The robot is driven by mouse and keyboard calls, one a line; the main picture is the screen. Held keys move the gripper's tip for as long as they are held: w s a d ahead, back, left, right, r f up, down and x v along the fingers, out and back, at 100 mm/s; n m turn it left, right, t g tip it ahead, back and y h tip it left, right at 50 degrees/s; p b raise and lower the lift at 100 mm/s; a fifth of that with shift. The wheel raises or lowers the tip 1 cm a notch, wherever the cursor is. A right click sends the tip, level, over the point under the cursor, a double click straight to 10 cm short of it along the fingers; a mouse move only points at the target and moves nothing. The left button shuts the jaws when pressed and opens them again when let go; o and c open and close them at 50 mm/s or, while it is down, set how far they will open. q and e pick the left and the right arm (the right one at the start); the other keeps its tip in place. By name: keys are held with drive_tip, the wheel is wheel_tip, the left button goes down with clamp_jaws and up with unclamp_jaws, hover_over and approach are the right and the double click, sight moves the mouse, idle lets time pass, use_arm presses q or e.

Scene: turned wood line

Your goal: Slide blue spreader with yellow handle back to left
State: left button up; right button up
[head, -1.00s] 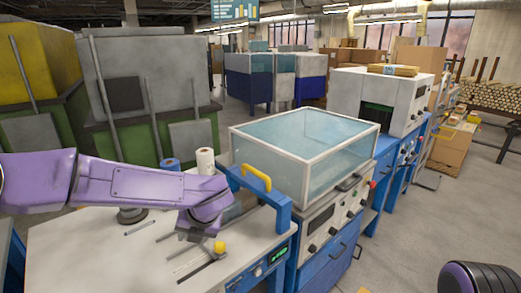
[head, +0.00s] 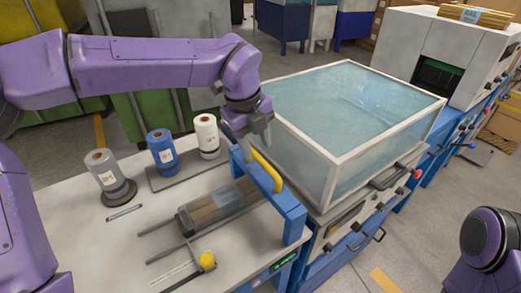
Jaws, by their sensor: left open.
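The blue spreader (head: 290,211) is a blue frame at the right end of the pale worktable, beside the glass-topped machine. Its curved yellow handle (head: 267,172) stands on top. My left gripper (head: 249,146) points down at the far end of the yellow handle. It is open; I cannot tell whether the fingers touch or straddle the handle. A dark roll-like bundle with a clear wrap (head: 215,208) lies on rails just left of the spreader. My right gripper is not in view.
A grey spool (head: 107,176), a blue roll (head: 161,150) and a white roll (head: 207,134) stand at the back of the worktable (head: 85,240). A yellow knob (head: 207,261) sits near the front. The glass-topped machine (head: 352,110) stands close right of the spreader.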

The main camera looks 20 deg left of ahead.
sight(260, 159)
use_arm(q)
drive_tip(key=x, duration=0.2)
drive_tip(key=w+x, duration=0.1)
drive_tip(key=x, duration=0.2)
drive_tip(key=shift+a+f, duration=0.1)
drive_tip(key=shift+f, duration=0.05)
drive_tip(key=shift+s, duration=0.3)
drive_tip(key=shift+w, duration=0.1)
clamp_jaws()
